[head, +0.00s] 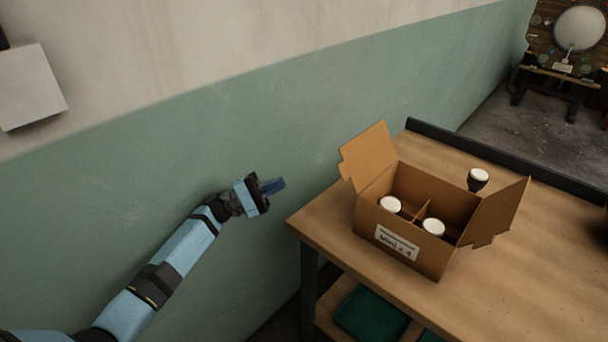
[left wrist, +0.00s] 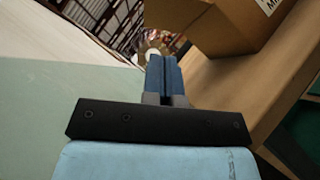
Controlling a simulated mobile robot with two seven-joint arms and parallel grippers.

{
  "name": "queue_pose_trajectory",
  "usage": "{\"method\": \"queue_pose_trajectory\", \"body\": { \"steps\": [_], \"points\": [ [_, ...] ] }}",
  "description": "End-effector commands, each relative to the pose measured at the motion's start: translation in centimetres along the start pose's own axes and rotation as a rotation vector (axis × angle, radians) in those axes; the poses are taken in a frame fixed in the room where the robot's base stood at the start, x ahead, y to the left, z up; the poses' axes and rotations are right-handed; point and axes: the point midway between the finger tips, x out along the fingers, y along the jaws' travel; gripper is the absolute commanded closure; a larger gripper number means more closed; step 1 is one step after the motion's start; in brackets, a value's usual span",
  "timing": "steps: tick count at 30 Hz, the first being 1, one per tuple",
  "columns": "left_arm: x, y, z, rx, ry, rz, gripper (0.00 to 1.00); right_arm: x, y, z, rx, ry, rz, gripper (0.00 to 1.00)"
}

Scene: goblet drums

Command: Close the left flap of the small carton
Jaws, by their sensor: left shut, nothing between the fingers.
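The small carton (head: 404,249) is a brown cardboard box standing on the wooden table, with a white label reading "Mini x 4" on its front. Its left flap (head: 369,155) stands open, tilted up and outward to the left. Its right flap (head: 497,211) is also open, leaning out to the right. Two small drums with white heads (head: 390,204) (head: 433,227) sit inside, with a divider between compartments. My left gripper (head: 274,186) is shut and empty, in the air left of the carton and apart from it. In the left wrist view part of the carton (left wrist: 215,28) shows beyond the blue fingers (left wrist: 163,76). My right gripper is not in view.
The wooden table (head: 335,226) has a dark raised edge (head: 500,160) along the back. Another small drum (head: 478,180) stands on the table behind the carton. A green wall (head: 120,210) runs close behind my left arm. A green item (head: 370,316) lies on the lower shelf.

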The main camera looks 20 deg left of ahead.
Motion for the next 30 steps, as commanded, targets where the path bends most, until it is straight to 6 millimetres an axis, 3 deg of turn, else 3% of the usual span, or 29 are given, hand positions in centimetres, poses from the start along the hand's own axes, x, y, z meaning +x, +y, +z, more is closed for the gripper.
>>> {"method": "queue_pose_trajectory", "body": {
  "steps": [5, 16, 21, 30],
  "points": [
    [2.3, 0.2, 0.1, 0.000, -0.003, 0.000, 1.00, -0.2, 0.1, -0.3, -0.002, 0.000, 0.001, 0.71],
    [10.1, 0.2, 0.1, 0.001, -0.002, -0.001, 1.00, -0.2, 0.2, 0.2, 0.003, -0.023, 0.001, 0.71],
    [11.7, 0.2, 2.0, 0.002, 0.000, -0.002, 1.00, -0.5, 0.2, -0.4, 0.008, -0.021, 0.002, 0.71],
    [12.6, 0.0, 2.9, 0.001, 0.003, -0.001, 1.00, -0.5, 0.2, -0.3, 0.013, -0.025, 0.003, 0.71]
  ]
}}
